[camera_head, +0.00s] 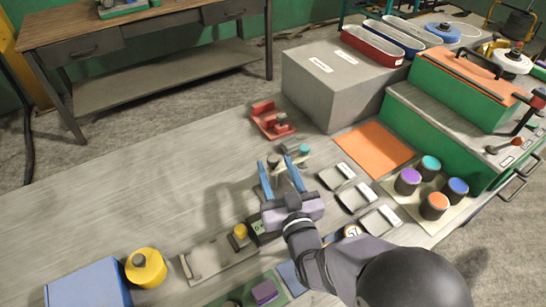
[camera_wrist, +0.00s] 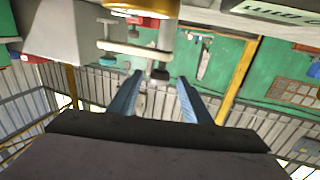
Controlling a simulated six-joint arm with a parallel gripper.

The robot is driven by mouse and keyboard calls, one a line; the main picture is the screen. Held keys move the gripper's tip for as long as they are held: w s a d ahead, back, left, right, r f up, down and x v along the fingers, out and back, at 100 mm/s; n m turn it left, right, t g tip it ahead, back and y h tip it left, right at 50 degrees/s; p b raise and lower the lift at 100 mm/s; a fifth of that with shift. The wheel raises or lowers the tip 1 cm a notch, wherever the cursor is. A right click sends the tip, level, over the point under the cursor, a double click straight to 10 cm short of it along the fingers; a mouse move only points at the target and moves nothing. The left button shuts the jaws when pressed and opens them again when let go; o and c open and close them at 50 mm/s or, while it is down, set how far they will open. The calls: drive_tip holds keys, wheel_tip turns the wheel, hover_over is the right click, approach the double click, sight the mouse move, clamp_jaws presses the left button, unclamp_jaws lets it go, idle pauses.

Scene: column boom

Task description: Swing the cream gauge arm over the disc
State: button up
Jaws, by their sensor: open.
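My gripper (camera_head: 274,168) is open above the middle of the bench, its two blue fingers pointing away from my body. The cream gauge arm (camera_head: 307,159) shows just beyond the fingertips, partly hidden by them, with a dark knob and a teal knob by it. In the wrist view the cream arm (camera_wrist: 137,48) lies ahead of my open gripper (camera_wrist: 160,77). A dark knob (camera_wrist: 160,73) appears between the fingertips; contact cannot be told. A gold-rimmed round piece (camera_wrist: 140,7) is cut off at the top; I cannot tell whether it is the disc.
A red fixture (camera_head: 270,121) and a grey box (camera_head: 335,85) stand beyond the gripper. An orange mat (camera_head: 374,148), small grey trays (camera_head: 337,175) and several coloured-top knobs (camera_head: 434,205) lie to the right. A yellow cylinder (camera_head: 146,267) stands front left.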

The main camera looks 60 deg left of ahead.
drive_tip(key=shift+p+x, duration=0.3)
drive_tip(key=shift+x, duration=1.25)
clamp_jaws()
